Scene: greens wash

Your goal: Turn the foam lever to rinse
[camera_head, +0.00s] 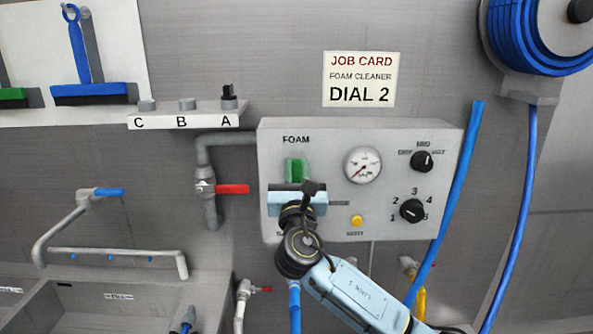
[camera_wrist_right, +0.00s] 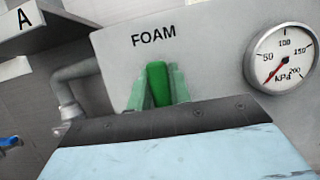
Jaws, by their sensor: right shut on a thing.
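The foam lever is a green handle on the grey control box, just under the word FOAM. It shows in the head view (camera_head: 296,167) and the right wrist view (camera_wrist_right: 158,84), standing roughly upright. My right gripper (camera_head: 297,172) is shut on it; in the right wrist view its pale green fingers (camera_wrist_right: 157,88) stand on either side of the lever. The wrist and gripper body hide the lower part of the box front, including most of the label beneath the lever. My left gripper is not in view.
The control box (camera_head: 390,150) also carries a pressure gauge (camera_head: 362,165), two black dials (camera_head: 411,210) and a yellow button (camera_head: 356,221). A red-handled valve (camera_head: 232,189) sits close to the left. A blue hose (camera_head: 459,185) hangs at the right. A sink (camera_head: 75,305) stands lower left.

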